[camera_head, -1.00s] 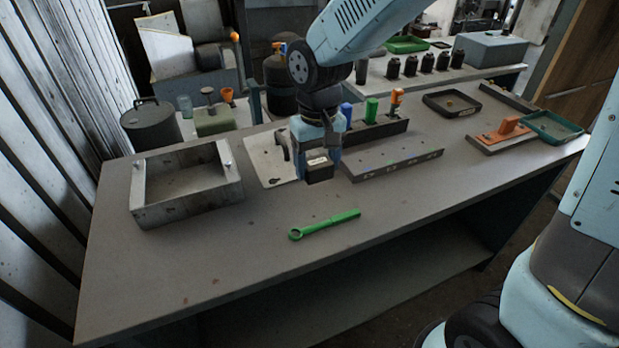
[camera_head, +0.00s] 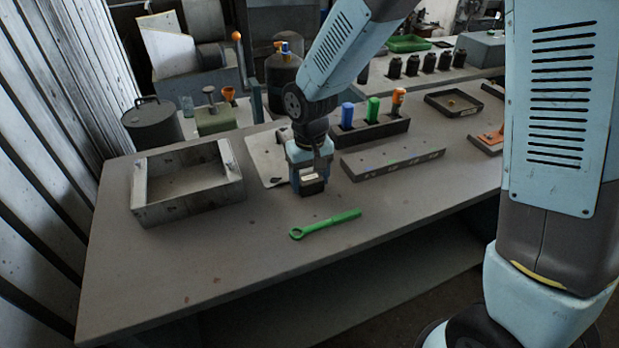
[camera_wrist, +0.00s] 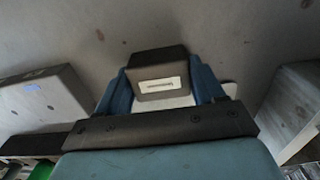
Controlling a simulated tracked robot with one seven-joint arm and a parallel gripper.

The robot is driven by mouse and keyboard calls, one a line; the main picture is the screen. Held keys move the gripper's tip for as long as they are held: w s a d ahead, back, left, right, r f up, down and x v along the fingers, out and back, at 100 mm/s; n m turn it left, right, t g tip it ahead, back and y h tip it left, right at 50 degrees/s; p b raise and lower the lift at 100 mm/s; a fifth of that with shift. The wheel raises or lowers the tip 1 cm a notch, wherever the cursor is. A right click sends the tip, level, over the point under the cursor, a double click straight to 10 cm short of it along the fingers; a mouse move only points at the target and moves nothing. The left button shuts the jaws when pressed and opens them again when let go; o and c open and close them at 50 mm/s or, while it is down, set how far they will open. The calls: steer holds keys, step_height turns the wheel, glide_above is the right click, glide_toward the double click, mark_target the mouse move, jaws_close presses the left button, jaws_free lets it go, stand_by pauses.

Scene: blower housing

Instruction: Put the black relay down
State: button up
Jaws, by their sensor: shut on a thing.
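The black relay (camera_wrist: 158,62) is a small dark block with a white label; in the wrist view it sits between my two blue fingers. My gripper (camera_head: 310,180) is shut on it. In the head view the relay (camera_head: 312,188) is low over the grey workbench (camera_head: 240,245), between the metal housing box and the slotted bar. I cannot tell whether its underside touches the bench.
A green ring wrench (camera_head: 325,224) lies on the bench in front of the relay. An open metal housing (camera_head: 190,205) stands at left, a grey slotted bar (camera_head: 392,165) at right. A rack with blue, green and orange-topped items (camera_head: 370,132) is behind. The front-left bench top is bare.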

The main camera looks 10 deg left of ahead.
mark_target(311, 177)
steer(key=o, duration=1.1)
steer(key=shift+f, duration=0.1)
steer(key=shift+c, duration=0.2)
step_height(311, 177, up, 12)
steer(key=shift+d, duration=0.1)
